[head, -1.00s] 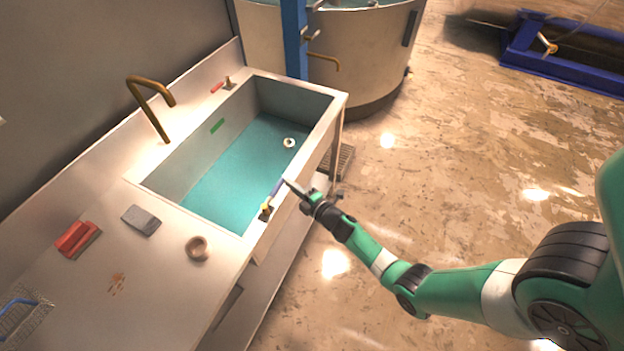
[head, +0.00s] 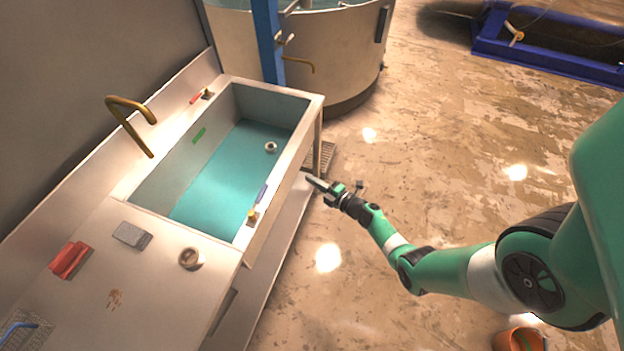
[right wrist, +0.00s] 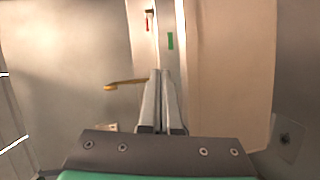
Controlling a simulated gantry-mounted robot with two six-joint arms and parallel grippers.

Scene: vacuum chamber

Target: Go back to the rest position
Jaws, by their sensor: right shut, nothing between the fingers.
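My right gripper (head: 314,184) is shut and empty in the head view. It is just off the right side of the sink's front rim, over the floor, clear of the counter. Its two fingers (right wrist: 160,100) lie together in the right wrist view. The green right arm reaches in from the right edge of the head view. My left gripper is in neither view.
A sink (head: 309,110) with teal water is set in the counter (head: 160,300). A brass tap (head: 130,122), a red block (head: 70,259), a grey block (head: 132,235) and a small round cup (head: 191,258) are there. An orange bucket (head: 519,340) stands on the open floor.

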